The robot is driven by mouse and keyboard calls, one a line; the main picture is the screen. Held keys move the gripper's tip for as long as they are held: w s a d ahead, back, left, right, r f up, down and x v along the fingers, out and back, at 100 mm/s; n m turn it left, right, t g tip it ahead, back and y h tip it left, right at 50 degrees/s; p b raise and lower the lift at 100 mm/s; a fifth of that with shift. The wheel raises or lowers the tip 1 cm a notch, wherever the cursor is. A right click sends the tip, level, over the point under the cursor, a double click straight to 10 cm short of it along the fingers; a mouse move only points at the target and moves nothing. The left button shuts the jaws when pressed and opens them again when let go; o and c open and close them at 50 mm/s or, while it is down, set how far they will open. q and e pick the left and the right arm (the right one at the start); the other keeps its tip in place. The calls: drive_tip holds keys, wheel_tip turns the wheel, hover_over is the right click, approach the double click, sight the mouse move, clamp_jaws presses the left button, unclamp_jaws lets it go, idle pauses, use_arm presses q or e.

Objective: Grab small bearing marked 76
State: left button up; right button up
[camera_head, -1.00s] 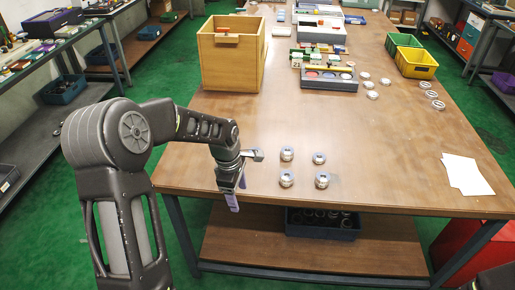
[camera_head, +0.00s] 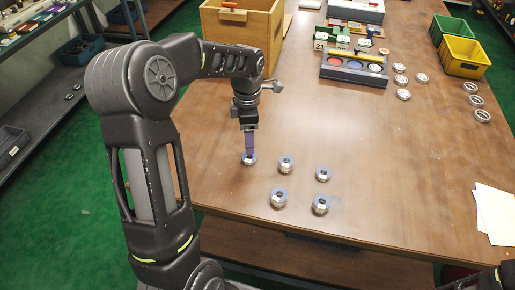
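Several small silver bearings with dark centres lie on the brown table. One bearing (camera_head: 249,159) is directly under the purple fingertips of my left gripper (camera_head: 250,152). The fingers point straight down and reach its top; I cannot tell whether they are closed on it. Other bearings stand to the right: one at the back (camera_head: 286,164), one further right (camera_head: 323,174), and two nearer the front edge, left (camera_head: 279,198) and right (camera_head: 320,204). Their markings are too small to read, so I cannot tell which is 76. My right gripper is not in view.
A wooden box (camera_head: 236,30) stands behind my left arm. A grey tray with coloured discs (camera_head: 354,70) and a number card 21 (camera_head: 319,46) are further back. Flat rings (camera_head: 403,95), a yellow bin (camera_head: 462,57) and white paper (camera_head: 494,212) are right. The table's middle is clear.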

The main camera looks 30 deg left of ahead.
sight(249, 158)
use_arm(q)
drive_tip(key=shift+s+r, duration=0.1)
drive_tip(key=shift+s, duration=0.1)
drive_tip(key=shift+w+f, duration=0.1)
drive_tip(key=shift+f, duration=1.25)
drive_tip(key=shift+f+p, duration=1)
drive_tip(key=shift+f, duration=1.65)
clamp_jaws()
